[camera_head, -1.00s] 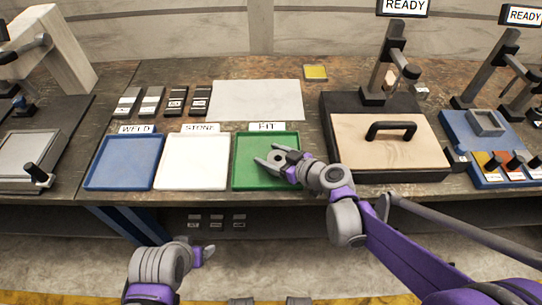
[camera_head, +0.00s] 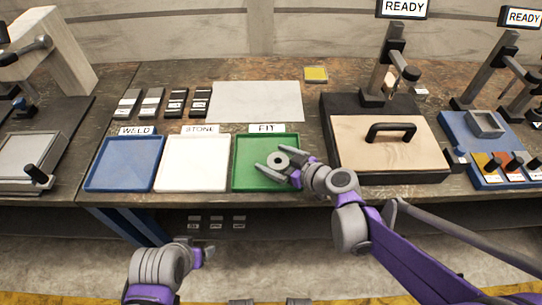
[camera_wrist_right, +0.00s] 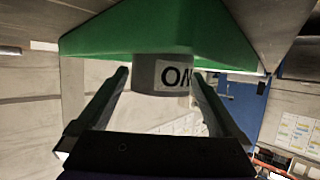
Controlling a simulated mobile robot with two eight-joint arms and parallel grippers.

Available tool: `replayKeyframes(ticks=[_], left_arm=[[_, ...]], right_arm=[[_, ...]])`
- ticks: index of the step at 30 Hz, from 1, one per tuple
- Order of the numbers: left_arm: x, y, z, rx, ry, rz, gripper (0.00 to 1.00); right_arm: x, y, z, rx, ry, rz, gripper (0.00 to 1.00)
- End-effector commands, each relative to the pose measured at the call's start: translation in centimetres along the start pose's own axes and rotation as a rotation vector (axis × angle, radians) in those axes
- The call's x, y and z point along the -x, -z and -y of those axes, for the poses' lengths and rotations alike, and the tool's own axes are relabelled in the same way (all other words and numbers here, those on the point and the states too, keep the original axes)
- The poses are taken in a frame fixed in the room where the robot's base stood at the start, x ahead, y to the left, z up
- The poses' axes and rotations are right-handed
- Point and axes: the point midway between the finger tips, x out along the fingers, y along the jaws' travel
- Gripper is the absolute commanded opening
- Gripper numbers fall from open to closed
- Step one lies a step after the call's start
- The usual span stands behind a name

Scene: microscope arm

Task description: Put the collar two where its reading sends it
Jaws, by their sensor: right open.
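The collar (camera_head: 277,160), a grey ring with a dark centre hole, is at the green tray (camera_head: 239,182) labelled FIT. My right gripper (camera_head: 282,163) is open, with one finger on either side of the collar. In the right wrist view the collar (camera_wrist_right: 147,76) shows between the open fingers. Whether the fingers touch the collar is hard to tell. My left gripper (camera_head: 206,254) is at the lower left, below the table edge; its jaws are unclear.
A blue WELD tray (camera_head: 124,165) and a white STONE tray (camera_head: 193,163) stand left of the green one, both empty. A press with a wooden pad and black handle (camera_head: 391,131) is on the right. A grey mat (camera_head: 256,101) lies behind the trays.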

Motion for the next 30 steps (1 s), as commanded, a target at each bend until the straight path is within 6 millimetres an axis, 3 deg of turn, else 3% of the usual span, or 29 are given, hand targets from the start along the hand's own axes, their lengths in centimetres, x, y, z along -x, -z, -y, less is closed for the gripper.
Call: replayKeyframes(ticks=[6,13,19,30], left_arm=[[0.9,0.5,0.0,0.000,0.000,-0.003,0.74],[1.5,0.8,0.0,0.000,0.000,-0.005,0.74],[1.6,0.9,0.0,0.000,0.000,-0.006,0.74],[1.6,0.8,0.0,0.000,0.000,-0.006,0.74]], right_arm=[[5.1,0.1,-0.1,-0.002,-0.006,0.000,1.00],[9.0,0.1,-0.1,-0.002,-0.005,-0.001,1.00],[10.3,0.0,0.0,0.000,-0.002,0.000,1.00],[10.3,0.0,0.0,-0.001,-0.001,-0.001,1.00]])
